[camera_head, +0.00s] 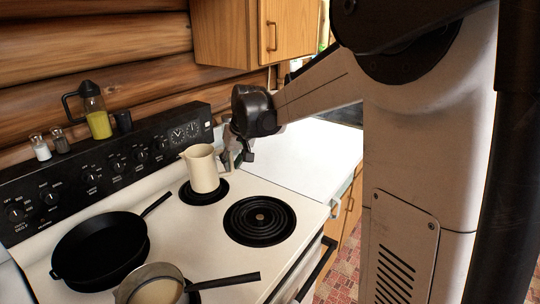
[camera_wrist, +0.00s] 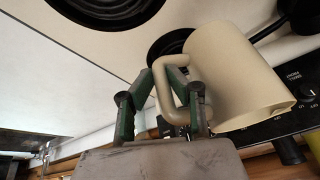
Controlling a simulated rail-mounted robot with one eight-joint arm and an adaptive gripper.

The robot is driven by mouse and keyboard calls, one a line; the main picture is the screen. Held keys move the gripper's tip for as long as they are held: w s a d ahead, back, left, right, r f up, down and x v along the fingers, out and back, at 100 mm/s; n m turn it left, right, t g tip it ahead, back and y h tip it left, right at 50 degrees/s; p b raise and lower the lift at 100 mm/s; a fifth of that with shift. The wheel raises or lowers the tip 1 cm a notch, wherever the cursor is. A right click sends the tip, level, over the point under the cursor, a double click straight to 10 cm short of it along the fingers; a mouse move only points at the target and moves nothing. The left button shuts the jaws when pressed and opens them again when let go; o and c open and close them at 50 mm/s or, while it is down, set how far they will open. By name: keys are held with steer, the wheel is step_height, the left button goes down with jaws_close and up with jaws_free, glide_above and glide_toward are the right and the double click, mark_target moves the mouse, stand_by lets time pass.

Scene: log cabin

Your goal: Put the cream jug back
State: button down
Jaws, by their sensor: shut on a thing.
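The cream jug (camera_head: 202,168) is upright over the back right burner of the white stove in the head view. I cannot tell whether its base touches the burner. In the wrist view the jug (camera_wrist: 235,75) shows its handle towards my gripper (camera_wrist: 168,92). My gripper is shut on the jug's handle, with green-sided fingers on either side of it. In the head view my gripper (camera_head: 236,155) is to the right of the jug, partly hidden by my wrist.
A black skillet (camera_head: 100,248) and a saucepan (camera_head: 155,288) stand on the left burners. The front right burner (camera_head: 259,220) is empty. A glass jug of yellow liquid (camera_head: 97,118) and two shakers (camera_head: 50,146) stand on the stove's back panel. The white counter (camera_head: 305,155) at right is clear.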

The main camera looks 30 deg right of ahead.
steer(key=w+d+m+p, duration=0.1)
steer(key=w+d, duration=0.3)
steer(key=d, duration=0.9)
steer(key=w+d+p, duration=0.1)
steer(key=w+d, duration=0.3)
steer(key=d, duration=0.8)
steer(key=w+d+m, duration=0.1)
steer(key=w+d, duration=0.3)
steer(key=d, duration=0.9)
steer(key=shift+h, duration=0.3)
steer(key=shift+s+d+f+p, duration=0.4)
steer(key=shift+s+d+f, duration=0.4)
steer(key=shift+d+f, duration=1.05)
steer(key=shift+s+d+f+p, duration=0.35)
steer(key=shift+s+d+f, duration=0.5)
steer(key=shift+d+f, duration=0.95)
steer(key=shift+s+d+f+p, duration=0.4)
steer(key=shift+s+d+f, duration=0.4)
steer(key=shift+d+f, duration=1.05)
steer(key=shift+a+f, duration=0.3)
steer(key=shift+a, duration=0.1)
steer(key=c, duration=1.7)
jaws_free()
steer(key=shift+o, duration=0.2)
steer(key=shift+r, duration=0.1)
